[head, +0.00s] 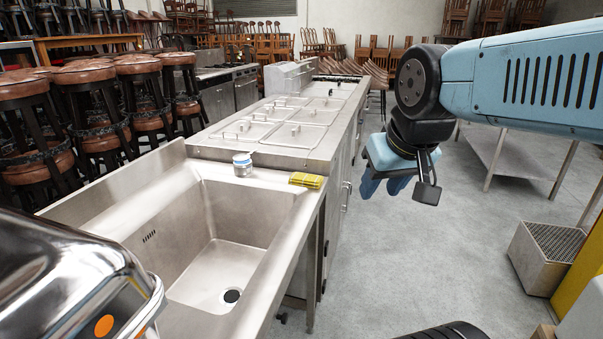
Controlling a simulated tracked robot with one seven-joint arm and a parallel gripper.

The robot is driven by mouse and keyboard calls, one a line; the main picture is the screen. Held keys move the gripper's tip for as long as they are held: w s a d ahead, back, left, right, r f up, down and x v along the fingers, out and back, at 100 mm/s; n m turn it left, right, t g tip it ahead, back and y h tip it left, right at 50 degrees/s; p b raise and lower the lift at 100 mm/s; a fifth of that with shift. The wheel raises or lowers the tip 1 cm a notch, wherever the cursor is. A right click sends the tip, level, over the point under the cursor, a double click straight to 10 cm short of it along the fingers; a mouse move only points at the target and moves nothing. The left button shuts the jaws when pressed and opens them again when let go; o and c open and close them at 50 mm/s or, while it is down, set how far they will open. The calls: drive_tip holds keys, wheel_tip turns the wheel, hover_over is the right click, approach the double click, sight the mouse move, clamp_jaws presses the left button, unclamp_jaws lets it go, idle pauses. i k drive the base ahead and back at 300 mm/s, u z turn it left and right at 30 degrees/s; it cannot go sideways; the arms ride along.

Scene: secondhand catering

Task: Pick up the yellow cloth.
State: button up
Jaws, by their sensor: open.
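A yellow cloth (307,180), folded into a small flat stack, lies on the back right corner of the steel sink unit's (276,171) rim. My gripper (385,186) hangs in the air to the right of the counter, over the floor, with its light blue fingers pointing down. It is open, and nothing shows between the fingers. It is apart from the cloth, to its right.
A small white and blue jar (242,165) stands on the sink rim left of the cloth. The deep basin (213,273) opens in front. A steel counter with lidded wells (285,135) adjoins behind. Stacked stools (84,100) stand left. A steel table (520,160) stands right.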

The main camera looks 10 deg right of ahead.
sight(315, 182)
drive_tip(key=z, duration=0.3)
drive_tip(key=i, duration=1.1)
drive_tip(key=z, duration=0.5)
